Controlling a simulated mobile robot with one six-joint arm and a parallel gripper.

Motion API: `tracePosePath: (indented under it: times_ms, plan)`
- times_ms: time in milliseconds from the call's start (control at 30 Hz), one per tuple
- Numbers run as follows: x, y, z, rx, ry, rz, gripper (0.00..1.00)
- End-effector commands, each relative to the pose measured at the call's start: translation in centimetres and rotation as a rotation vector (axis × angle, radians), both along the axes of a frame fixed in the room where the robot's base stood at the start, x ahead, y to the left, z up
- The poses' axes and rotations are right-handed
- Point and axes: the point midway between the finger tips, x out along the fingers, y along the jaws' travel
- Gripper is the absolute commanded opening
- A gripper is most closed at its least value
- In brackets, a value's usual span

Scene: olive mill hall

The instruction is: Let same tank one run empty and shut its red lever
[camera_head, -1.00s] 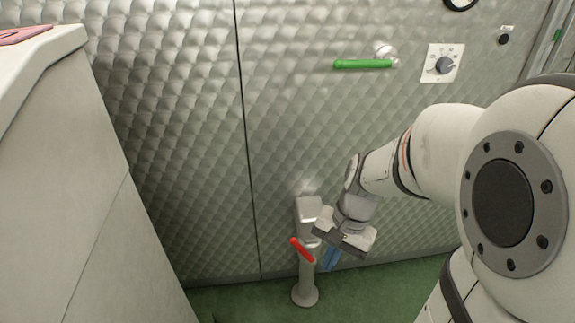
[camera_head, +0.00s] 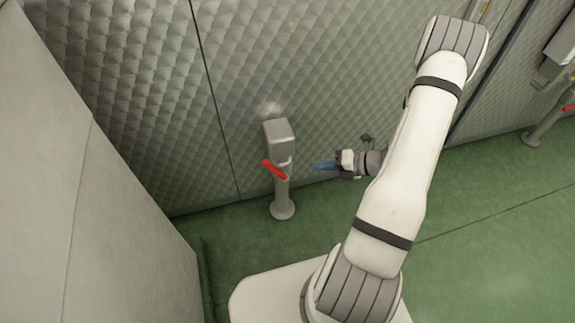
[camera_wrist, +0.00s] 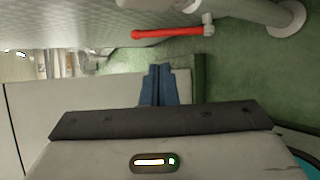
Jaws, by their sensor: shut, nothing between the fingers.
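The red lever (camera_head: 274,169) sticks out from the grey valve post (camera_head: 282,188), which stands on the green floor close against the quilted metal tank wall (camera_head: 120,110). The lever slants down to the right in the head view. My gripper (camera_head: 318,166) is to the right of the post, with its blue fingers pointing left toward it, apart from the lever. The fingers are shut and empty. In the wrist view the red lever (camera_wrist: 170,32) lies across the top, beyond the blue fingertips (camera_wrist: 160,70), with clear space between. The tank's inside is not in view.
A pale cabinet-like block (camera_head: 70,210) fills the left side. Another grey post with a red lever (camera_head: 568,107) stands at the far right. Green floor (camera_head: 490,220) is open on the right.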

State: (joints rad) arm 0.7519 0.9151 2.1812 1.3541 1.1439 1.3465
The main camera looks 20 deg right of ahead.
Motion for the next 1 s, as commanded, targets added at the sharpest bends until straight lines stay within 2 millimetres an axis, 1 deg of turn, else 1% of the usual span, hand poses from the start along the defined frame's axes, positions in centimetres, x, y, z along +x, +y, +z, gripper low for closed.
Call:
tracePosePath:
  times_ms: [67,167,500,700,800,1000]
  plan:
    - [0.2,0.1,-0.4,0.010,0.010,-0.016,0.00]
    - [0.8,1.0,-1.0,0.010,0.010,-0.015,0.00]
    - [4.1,6.5,-4.2,0.008,0.009,-0.010,0.00]
    - [5.8,9.1,-5.5,0.007,0.008,-0.011,0.00]
    - [6.4,9.9,-5.9,0.007,0.007,-0.012,0.00]
    - [6.8,10.5,-6.1,0.006,0.008,-0.014,0.00]
